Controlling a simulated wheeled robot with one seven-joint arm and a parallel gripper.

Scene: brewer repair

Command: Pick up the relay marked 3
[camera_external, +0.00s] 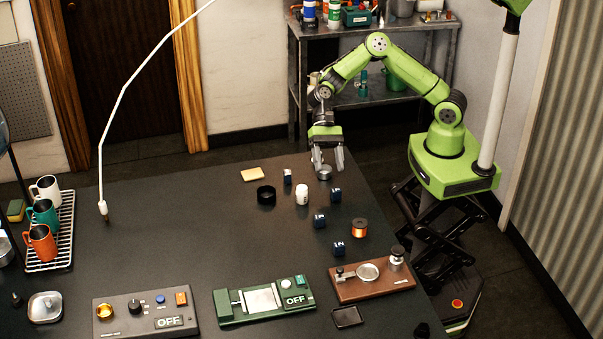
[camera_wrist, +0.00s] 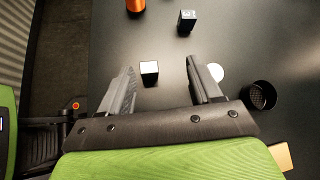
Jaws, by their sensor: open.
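Several small dark-blue relay blocks stand on the black table: one near my gripper (camera_external: 336,194), one in the middle (camera_external: 319,220), one nearer the front (camera_external: 338,247) and one at the back (camera_external: 287,176). Their numbers are too small to read, so I cannot tell which is marked 3. My gripper (camera_external: 329,168) is open and empty, above the table's back right part. In the wrist view, one pale-topped block (camera_wrist: 149,72) shows between the fingers (camera_wrist: 160,64), beyond and below them. Another block (camera_wrist: 186,20) stands farther up the picture. My gripper hides part of the table.
Devices line the front; a mug rack (camera_external: 62,255) stands left. The table's middle left is clear.

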